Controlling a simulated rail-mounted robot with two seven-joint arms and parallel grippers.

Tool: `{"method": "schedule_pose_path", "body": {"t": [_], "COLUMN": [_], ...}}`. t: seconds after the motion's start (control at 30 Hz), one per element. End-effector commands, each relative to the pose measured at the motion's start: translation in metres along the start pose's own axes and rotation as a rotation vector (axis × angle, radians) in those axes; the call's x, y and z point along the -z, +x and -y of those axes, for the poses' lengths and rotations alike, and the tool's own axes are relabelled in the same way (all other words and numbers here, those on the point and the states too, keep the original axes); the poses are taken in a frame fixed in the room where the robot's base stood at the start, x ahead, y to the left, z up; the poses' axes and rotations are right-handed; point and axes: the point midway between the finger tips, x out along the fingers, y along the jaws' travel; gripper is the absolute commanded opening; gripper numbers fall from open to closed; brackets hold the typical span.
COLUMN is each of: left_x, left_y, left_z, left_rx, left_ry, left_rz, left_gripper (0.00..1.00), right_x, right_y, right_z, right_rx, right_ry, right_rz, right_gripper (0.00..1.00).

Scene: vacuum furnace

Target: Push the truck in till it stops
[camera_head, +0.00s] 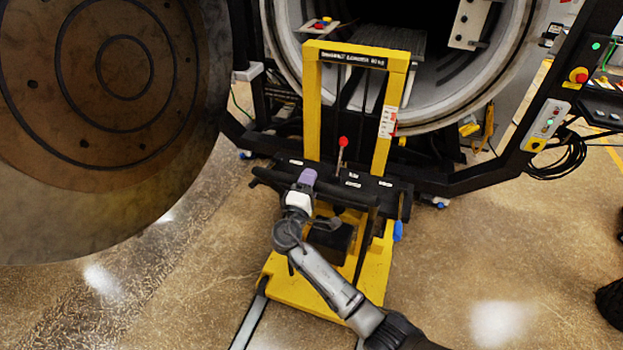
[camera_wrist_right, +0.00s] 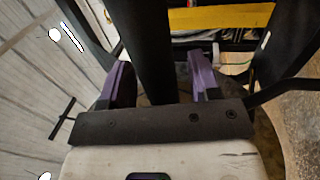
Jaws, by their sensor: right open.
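The yellow lift truck (camera_head: 311,108) stands upright on the floor in front of the round furnace mouth (camera_head: 455,112). Its mast frame overlaps the opening in the head view. A black push handle (camera_head: 347,200) runs across its near side. My right gripper (camera_head: 308,177) is at the left part of this handle. In the right wrist view my right gripper (camera_wrist_right: 162,78) is open, with a purple finger on each side of the dark bar (camera_wrist_right: 152,40). I cannot tell whether the fingers touch it. My left gripper is in neither view.
The big round furnace door (camera_head: 120,130) hangs open at the left. A lever with a red knob (camera_head: 343,142) rises from the truck. Dark frame beams and a control box (camera_head: 545,125) stand at the right. The floor at both sides near the truck is mostly clear.

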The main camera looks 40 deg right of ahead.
Motion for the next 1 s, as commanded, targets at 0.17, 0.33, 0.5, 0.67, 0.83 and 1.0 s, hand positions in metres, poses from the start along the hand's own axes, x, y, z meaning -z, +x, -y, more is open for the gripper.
{"method": "schedule_pose_path", "body": {"t": [0.17, 0.33, 0.5, 0.67, 0.83, 1.0], "left_x": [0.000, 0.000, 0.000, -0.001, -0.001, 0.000], "left_y": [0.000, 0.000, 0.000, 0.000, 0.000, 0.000], "left_z": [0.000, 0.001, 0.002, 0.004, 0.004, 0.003], "left_rx": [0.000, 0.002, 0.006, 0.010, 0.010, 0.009], "left_ry": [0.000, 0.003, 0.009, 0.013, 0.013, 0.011], "left_rz": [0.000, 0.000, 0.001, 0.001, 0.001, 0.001], "left_gripper": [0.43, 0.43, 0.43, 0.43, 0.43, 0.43], "right_x": [0.000, 0.000, 0.000, 0.000, 0.000, 0.000], "right_y": [0.013, 0.016, 0.016, 0.016, 0.016, 0.016], "right_z": [0.000, 0.000, 0.000, 0.000, 0.000, 0.000], "right_rx": [0.000, 0.000, 0.001, 0.000, 0.000, 0.000], "right_ry": [-0.001, 0.000, 0.000, 0.000, 0.000, 0.000], "right_rz": [0.001, 0.001, 0.001, 0.001, 0.001, 0.001], "right_gripper": [0.57, 0.57, 0.57, 0.47, 0.31, 0.15]}}
